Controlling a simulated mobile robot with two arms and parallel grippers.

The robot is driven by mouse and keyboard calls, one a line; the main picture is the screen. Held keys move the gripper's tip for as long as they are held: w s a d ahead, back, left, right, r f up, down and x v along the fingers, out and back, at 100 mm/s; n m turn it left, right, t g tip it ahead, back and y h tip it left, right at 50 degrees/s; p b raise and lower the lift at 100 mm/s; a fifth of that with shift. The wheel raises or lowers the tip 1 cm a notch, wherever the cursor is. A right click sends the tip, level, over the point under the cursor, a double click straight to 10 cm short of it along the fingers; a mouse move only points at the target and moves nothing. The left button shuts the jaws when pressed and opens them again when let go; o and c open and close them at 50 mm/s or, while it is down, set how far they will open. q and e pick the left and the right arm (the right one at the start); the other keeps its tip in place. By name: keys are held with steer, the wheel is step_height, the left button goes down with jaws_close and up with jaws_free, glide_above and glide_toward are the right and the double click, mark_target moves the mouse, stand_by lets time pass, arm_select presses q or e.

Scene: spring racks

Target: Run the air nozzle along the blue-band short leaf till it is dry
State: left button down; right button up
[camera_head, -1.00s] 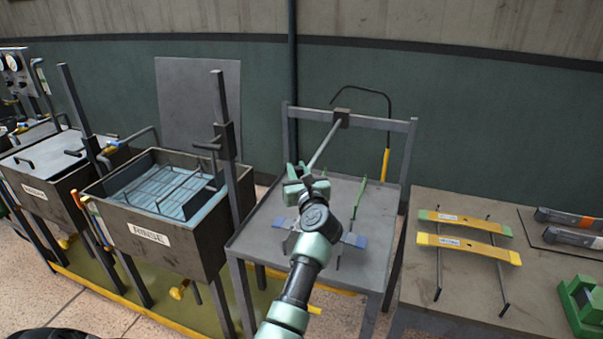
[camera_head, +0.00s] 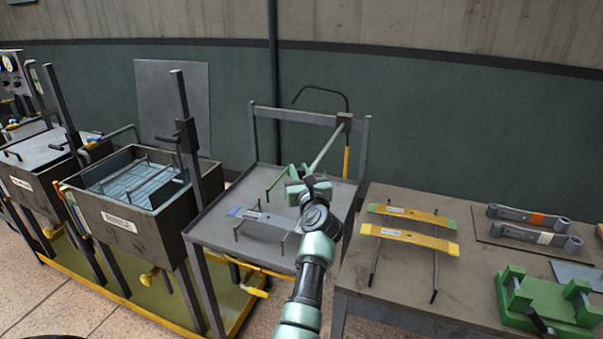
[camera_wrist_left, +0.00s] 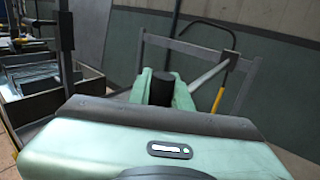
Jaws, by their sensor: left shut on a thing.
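The blue-band short leaf (camera_head: 262,219) is a grey strip lying across thin rests on the grey drying table. Its left blue end shows in the head view; my arm hides its right end. My left gripper (camera_head: 307,188) is above the table at the leaf's right side, shut on the air nozzle's black grip, which shows in the left wrist view (camera_wrist_left: 160,89). The nozzle's grey bar (camera_head: 326,146) runs from the grip back to a dark bracket on the rear rail. The nozzle tip is hidden. I cannot tell whether the leaf is wet.
The rinse tank (camera_head: 128,230) with a wire basket stands left of the drying table (camera_head: 203,228). A bench (camera_head: 388,283) at right holds yellow and green-ended leaves, grey leaves and a green fixture (camera_head: 545,307). A curved black pipe with a yellow end stands behind the rail.

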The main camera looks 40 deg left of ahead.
arm_select(q)
steer(key=shift+d, duration=0.1)
steer(key=c, duration=1.3)
jaws_free()
arm_select(e)
steer(key=shift+w+a, duration=0.15)
arm_select(q)
steer(key=shift+r, duration=0.3)
step_height(320, 180, up, 20)
steer(key=b, duration=0.2)
steer(key=shift+f, duration=0.25)
arm_select(e)
steer(key=shift+f, duration=0.9)
